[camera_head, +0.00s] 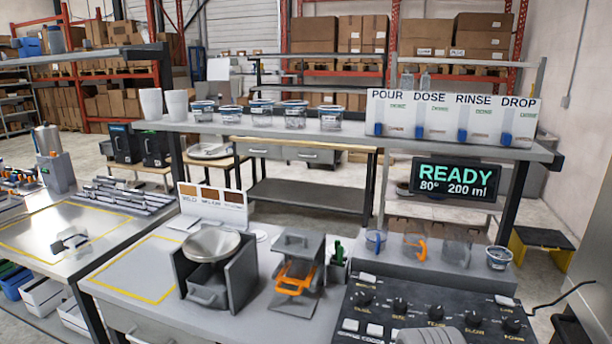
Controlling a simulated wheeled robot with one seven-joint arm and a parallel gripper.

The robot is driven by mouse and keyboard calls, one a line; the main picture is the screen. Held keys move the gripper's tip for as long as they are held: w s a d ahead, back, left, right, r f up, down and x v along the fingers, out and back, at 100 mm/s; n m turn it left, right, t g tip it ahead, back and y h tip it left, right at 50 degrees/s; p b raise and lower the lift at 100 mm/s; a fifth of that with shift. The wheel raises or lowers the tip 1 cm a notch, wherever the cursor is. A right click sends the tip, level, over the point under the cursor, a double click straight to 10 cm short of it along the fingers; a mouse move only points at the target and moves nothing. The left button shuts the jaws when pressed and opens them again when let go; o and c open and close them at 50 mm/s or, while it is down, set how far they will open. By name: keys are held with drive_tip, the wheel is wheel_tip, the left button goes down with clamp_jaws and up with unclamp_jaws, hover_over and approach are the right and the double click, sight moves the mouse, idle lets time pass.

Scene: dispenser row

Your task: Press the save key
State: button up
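The black control panel (388,311) lies on the counter at the lower right. It has a row of black knobs (400,305) and small white keys: one at its upper left (367,277), one at its upper right (504,300), and others at its lower left (350,325). The key labels are too small to read, so I cannot tell which is the save key. A grey rounded shape (428,337) covers part of the panel's lower edge. It may be my gripper; no fingertips show, and whatever lies under it is hidden.
A black READY display (454,179) stands behind the panel. Cups, one with an orange handle (415,246), stand on a raised ledge between them. An orange-handled device (296,275) and a round-topped machine (211,245) stand left of the panel. A cable rises at right.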

clamp_jaws()
idle(1.4)
